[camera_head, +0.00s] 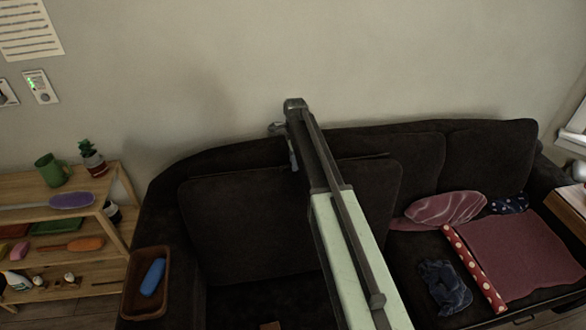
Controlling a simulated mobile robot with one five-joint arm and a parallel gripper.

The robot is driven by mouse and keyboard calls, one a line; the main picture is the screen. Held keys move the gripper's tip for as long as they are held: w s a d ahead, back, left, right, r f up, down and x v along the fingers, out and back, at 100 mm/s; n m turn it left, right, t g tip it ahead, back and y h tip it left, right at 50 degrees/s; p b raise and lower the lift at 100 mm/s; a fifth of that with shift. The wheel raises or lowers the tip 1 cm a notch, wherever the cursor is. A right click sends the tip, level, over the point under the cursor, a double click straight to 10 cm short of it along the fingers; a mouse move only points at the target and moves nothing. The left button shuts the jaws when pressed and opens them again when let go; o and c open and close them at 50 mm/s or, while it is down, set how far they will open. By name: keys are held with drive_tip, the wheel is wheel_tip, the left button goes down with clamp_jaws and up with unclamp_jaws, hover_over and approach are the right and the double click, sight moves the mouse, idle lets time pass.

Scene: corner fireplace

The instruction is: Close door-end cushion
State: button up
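A dark sofa (430,150) stands against the wall. At its left part a large dark cushion (240,215) stands upright against the backrest, its top edge just below the sofa's back rim. I cannot tell whether it is a raised seat or a back cushion. The space below it is dark. My arm reaches over this cushion and hides part of it. My gripper (283,142) is at the cushion's top edge, near the wall; I cannot tell whether it touches. Its fingers are small and dark, and their opening is unclear.
The right seat holds a pink pillow (447,208), dark blue cloth (445,285), a red dotted roll (474,268) and a mauve cloth (520,253). A brown tray (133,290) with a blue item (152,277) sits on the left armrest. A wooden shelf (115,235) stands left.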

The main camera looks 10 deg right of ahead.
clamp_jaws()
drive_tip(key=shift+a, duration=0.1)
idle(1.3)
